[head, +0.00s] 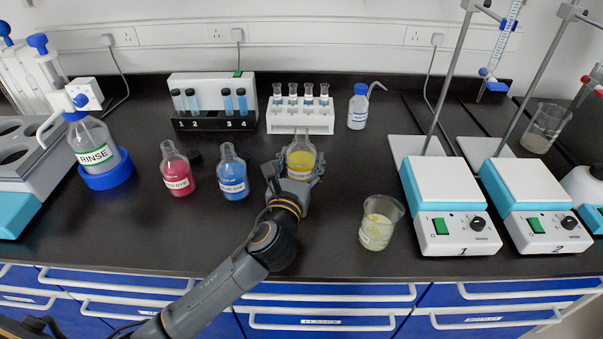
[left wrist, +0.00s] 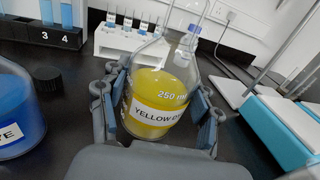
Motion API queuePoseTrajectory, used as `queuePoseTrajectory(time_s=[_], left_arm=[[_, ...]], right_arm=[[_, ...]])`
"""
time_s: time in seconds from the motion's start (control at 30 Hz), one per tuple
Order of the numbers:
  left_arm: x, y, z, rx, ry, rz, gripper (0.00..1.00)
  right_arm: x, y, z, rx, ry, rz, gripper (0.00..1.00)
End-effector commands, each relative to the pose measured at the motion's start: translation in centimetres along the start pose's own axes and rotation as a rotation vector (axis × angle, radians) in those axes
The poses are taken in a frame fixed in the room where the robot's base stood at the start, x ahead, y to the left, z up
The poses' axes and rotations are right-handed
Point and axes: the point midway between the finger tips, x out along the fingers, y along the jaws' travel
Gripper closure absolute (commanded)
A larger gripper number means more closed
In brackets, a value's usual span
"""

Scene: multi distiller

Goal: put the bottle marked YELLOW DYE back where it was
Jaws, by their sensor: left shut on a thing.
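The bottle marked YELLOW DYE (head: 301,158) is a clear conical bottle with yellow liquid. It also shows in the left wrist view (left wrist: 158,98), where its label faces me. My left gripper (head: 293,173) is shut on the bottle, with one finger on each side. The bottle is about upright, to the right of the blue dye bottle (head: 233,172) and the red dye bottle (head: 176,170). I cannot tell for sure whether its base touches the bench. My right gripper is not in view.
A beaker (head: 379,222) with pale yellowish contents stands to the right, near the front edge. A white rack of vials (head: 300,121) stands behind the bottle. Stirrer plates (head: 446,205) are at the right. A dark cap (left wrist: 48,80) lies behind the blue bottle.

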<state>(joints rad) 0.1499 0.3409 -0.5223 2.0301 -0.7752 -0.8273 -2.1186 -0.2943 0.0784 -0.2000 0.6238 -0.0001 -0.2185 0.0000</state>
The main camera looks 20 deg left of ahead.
Motion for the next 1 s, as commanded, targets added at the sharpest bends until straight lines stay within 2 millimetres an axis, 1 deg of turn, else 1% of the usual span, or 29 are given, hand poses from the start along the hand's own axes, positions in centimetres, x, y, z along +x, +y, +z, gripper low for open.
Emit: queuePoseTrajectory(time_s=[0.17, 0.2, 0.3, 0.4, 0.63, 0.77, 0.8, 0.87, 0.9, 1.0], left_arm=[[0.8, 0.1, -0.8, 0.0, -0.004, 0.0, 0.88], [1.2, 0.2, -1.3, 0.0, -0.002, 0.001, 0.88], [1.0, 0.1, -3.2, 0.0, 0.001, 0.001, 0.88], [1.0, 0.1, -4.1, -0.001, -0.001, 0.0, 0.88], [1.0, 0.1, -4.0, 0.0, -0.003, 0.0, 0.88], [1.0, 0.1, -4.3, 0.001, -0.003, 0.0, 0.88], [1.0, 0.1, -4.5, 0.001, 0.0, 0.0, 0.31], [1.0, 0.1, -4.4, 0.001, 0.0, 0.0, 0.19], [1.0, 0.1, -4.4, 0.001, 0.0, 0.0, 0.14], [1.0, 0.1, -4.4, 0.001, 0.0, 0.0, 0.14]], right_arm=[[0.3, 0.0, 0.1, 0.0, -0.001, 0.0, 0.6], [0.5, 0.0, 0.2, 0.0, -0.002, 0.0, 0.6], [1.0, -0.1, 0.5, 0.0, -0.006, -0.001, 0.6], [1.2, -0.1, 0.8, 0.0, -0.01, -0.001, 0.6], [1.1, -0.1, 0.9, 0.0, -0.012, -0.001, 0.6], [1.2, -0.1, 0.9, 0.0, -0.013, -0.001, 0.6], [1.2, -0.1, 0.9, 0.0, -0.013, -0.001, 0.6], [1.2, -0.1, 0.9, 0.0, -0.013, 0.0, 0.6], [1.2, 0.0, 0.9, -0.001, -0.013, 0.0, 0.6], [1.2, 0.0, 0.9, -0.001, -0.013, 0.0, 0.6]])
